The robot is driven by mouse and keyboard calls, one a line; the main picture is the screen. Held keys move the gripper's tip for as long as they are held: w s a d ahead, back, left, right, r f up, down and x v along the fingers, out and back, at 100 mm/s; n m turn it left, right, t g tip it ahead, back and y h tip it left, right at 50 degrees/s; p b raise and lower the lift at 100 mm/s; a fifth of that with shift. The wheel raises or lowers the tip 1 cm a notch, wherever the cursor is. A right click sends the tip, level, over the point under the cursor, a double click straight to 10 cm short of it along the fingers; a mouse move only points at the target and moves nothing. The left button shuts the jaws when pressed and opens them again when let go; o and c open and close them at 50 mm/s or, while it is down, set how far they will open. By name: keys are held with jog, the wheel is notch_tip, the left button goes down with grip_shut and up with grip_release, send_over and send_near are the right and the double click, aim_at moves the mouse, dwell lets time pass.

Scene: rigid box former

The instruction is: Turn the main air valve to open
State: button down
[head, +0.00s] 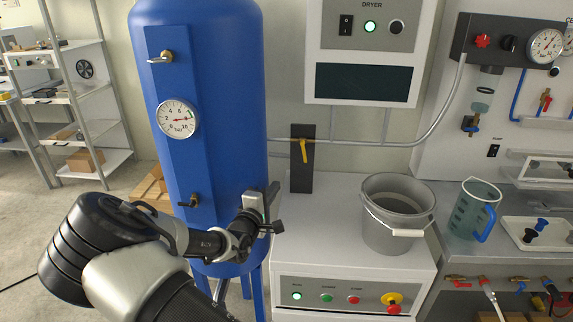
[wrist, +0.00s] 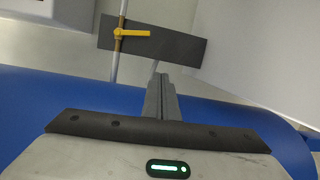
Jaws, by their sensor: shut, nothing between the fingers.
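The valve with a yellow lever (head: 303,150) sits on a black upright plate (head: 301,180) on the wall pipe, right of the blue tank. Its lever points down, across the pipe. In the wrist view the yellow lever (wrist: 132,33) lies along the plate and crosses the pipe. My gripper (head: 273,192) is in front of the tank's right side, below and left of the lever. In the wrist view my gripper's fingers (wrist: 160,78) are together and empty, pointing toward the plate and apart from the lever.
The blue tank (head: 215,90) stands close by my gripper and carries a gauge (head: 178,119). A grey bucket (head: 391,235) and a measuring jug (head: 472,212) stand to the right. The white cabinet top (head: 325,225) is clear left of the bucket. The dryer box (head: 364,84) hangs above.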

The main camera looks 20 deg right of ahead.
aim_at(304, 152)
jog(key=w+d+r+n+t, duration=0.1)
jog(key=w+d+r, duration=0.2)
jog(key=w+d, duration=0.3)
jog(key=d, duration=0.3)
jog(key=shift+h, duration=0.4)
jog(key=shift+d+n+b, duration=0.3)
jog(key=shift+n+b, duration=0.3)
jog(key=s+d+r+n+t+y+b, duration=0.2)
jog(key=d+n+b, duration=0.4)
jog(key=n, duration=1.2)
jog(key=shift+s+d+r+t+y+b, duration=0.2)
jog(key=shift+s+r+t+y+b, duration=0.15)
jog(key=shift+r+t+y+b, duration=0.65)
jog(key=shift+f+h+b, duration=0.1)
jog(key=shift+h+b, duration=0.25)
jog(key=shift+h, duration=0.05)
